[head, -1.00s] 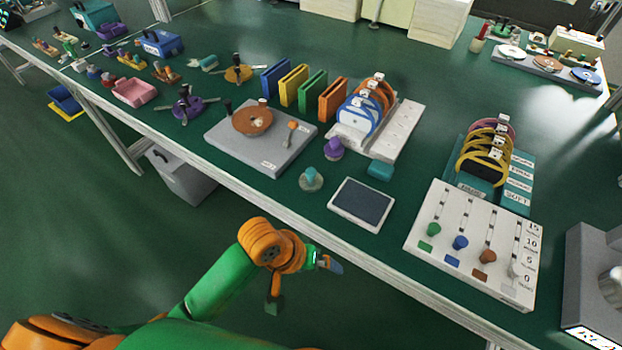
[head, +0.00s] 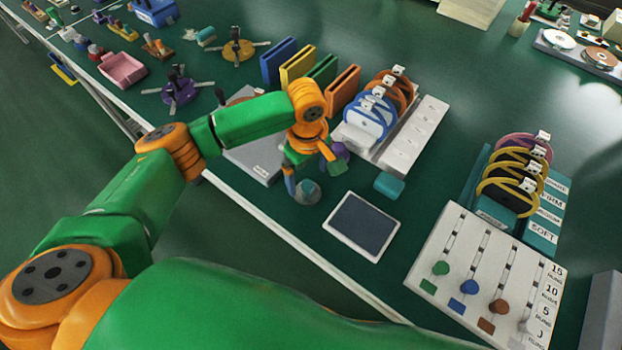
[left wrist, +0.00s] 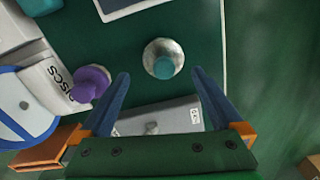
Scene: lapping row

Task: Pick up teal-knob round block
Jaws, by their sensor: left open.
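The teal-knob round block (head: 307,192) is a pale grey disc with a teal knob, standing on the green table near its front edge. It also shows in the left wrist view (left wrist: 163,58), upright, just beyond the fingertips and roughly centred between them. My left gripper (head: 312,179) is open and empty above and beside the block, partly covering it in the head view. Its two blue fingers (left wrist: 160,74) stand wide apart in the left wrist view. My right gripper is not in view.
A purple-knob block (left wrist: 90,82) stands close to the left finger in the wrist view. A dark-topped pad (head: 362,225), a teal block (head: 389,185), a disc rack (head: 412,130) and a grey plate (head: 252,155) surround the spot. A slider board (head: 480,270) lies right.

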